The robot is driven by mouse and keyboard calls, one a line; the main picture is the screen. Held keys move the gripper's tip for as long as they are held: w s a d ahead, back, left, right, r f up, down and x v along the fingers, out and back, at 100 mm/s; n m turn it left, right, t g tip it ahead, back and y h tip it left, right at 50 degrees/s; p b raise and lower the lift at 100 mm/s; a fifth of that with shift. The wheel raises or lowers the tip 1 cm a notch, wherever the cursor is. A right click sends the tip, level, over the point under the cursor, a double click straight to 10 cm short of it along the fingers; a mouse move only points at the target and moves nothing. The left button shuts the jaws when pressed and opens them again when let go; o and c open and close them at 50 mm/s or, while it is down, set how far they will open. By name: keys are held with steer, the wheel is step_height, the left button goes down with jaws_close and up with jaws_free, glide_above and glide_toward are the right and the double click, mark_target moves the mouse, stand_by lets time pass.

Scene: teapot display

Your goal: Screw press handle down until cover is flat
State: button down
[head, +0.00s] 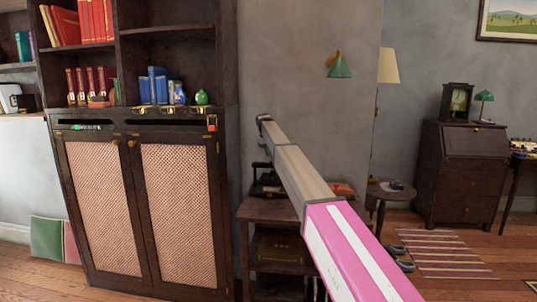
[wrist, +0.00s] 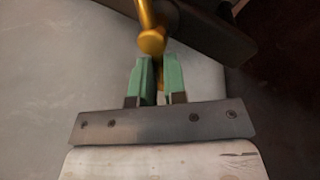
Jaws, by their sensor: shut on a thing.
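In the wrist view my gripper (wrist: 157,72) has two green fingers, close together around a gold piece that partly shows between them. Just beyond the fingertips is a gold rod with a round knob (wrist: 152,42), which looks like the press handle. A dark, blurred slab (wrist: 212,32) lies behind it at the upper right; I cannot tell if it is the cover. In the head view my arm reaches toward a small wooden side table (head: 268,211) holding a dark object (head: 265,181), possibly the press. My gripper cannot be made out there, and the cover's tilt does not show.
A tall dark cabinet (head: 109,220) with books stands close to the left of the table. A red item (head: 342,189) lies behind my arm. A round table (head: 385,190) and a writing desk (head: 462,175) stand to the right. A striped rug (head: 445,258) lies on the floor.

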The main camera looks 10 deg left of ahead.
steer(key=d+m+g, duration=0.1)
steer(key=m, duration=0.5)
steer(key=d+m+g, duration=0.1)
steer(key=m, duration=0.5)
steer(key=s+d+m+g, duration=0.1)
steer(key=d+m, duration=0.1)
steer(key=m, duration=0.5)
steer(key=shift+s+d+y, duration=0.1)
steer(key=shift+y, duration=0.3)
steer(key=m, duration=0.3)
steer(key=shift+s+d+m+g+y, duration=0.15)
steer(key=shift+s+m+g+y, duration=0.15)
steer(key=shift+s+m+y, duration=0.1)
steer(key=m, duration=0.2)
steer(key=s+m, duration=0.1)
steer(key=m, duration=0.1)
steer(key=shift+y, duration=0.4)
steer(key=shift+s+a+m+y, duration=0.1)
steer(key=shift+m+y, duration=0.05)
steer(key=shift+m, duration=0.7)
steer(key=shift+s+a+m+y, duration=0.1)
steer(key=shift+m+y, duration=0.05)
steer(key=shift+m, duration=0.7)
